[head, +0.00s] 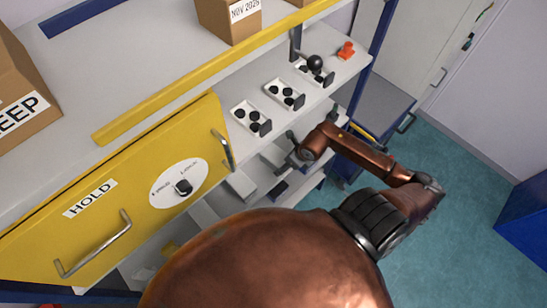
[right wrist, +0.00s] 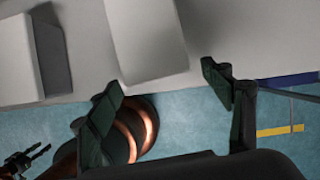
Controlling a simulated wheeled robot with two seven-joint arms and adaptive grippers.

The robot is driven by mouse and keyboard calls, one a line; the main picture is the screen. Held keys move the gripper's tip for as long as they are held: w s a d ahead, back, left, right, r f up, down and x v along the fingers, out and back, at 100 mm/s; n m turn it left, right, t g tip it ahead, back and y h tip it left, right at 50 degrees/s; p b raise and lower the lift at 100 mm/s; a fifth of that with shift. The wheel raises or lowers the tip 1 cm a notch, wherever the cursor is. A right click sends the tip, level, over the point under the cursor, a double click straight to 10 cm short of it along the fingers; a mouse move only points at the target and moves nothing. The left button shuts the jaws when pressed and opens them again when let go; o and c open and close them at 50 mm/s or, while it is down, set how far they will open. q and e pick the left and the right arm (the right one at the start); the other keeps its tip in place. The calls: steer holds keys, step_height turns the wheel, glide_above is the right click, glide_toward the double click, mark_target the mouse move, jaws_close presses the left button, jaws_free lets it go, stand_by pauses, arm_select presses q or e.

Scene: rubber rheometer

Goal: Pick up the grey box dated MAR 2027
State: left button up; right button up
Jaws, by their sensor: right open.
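In the right wrist view a light grey box (right wrist: 146,40) lies on a pale shelf, ahead of and between the fingers of my right gripper (right wrist: 165,92). The gripper is open and empty, with its fingertips apart. A second grey box (right wrist: 18,58) with a dark side stands to the left. No date can be read on either box. In the head view my right gripper (head: 291,149) reaches in at the lower shelf, near a pale grey box (head: 240,184). A small dark gripper, apparently my left (right wrist: 24,161), shows at the lower left of the wrist view; its opening is unclear.
A yellow HOLD door (head: 105,205) with handles closes the rack's left part. The shelf above my right gripper bears white trays (head: 251,119) with black discs, and a red item (head: 346,50). Cardboard boxes (head: 228,20) stand on top. Open floor (head: 455,190) lies right.

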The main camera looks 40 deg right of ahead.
mark_target(275, 154)
steer(key=shift+w, duration=0.55)
steer(key=shift+w+a, duration=0.2)
steer(key=shift+w, duration=0.35)
steer(key=w, duration=0.2)
steer(key=w+a, duration=0.1)
steer(key=w, duration=0.1)
steer(key=shift+w+d+f+b, duration=0.1)
steer(key=shift+f+b, duration=0.5)
steer(key=shift+f, duration=0.05)
steer(key=shift+s+r, duration=0.15)
steer(key=shift+s, duration=0.05)
steer(key=shift+w, duration=0.15)
arm_select(q)
steer(key=shift+w+a+f, duration=0.2)
steer(key=shift+w+f, duration=0.2)
steer(key=shift+f, duration=0.3)
steer(key=shift+w+f, duration=0.15)
steer(key=shift+w, duration=0.2)
arm_select(e)
steer(key=shift+f, duration=0.3)
steer(key=shift+c, duration=0.7)
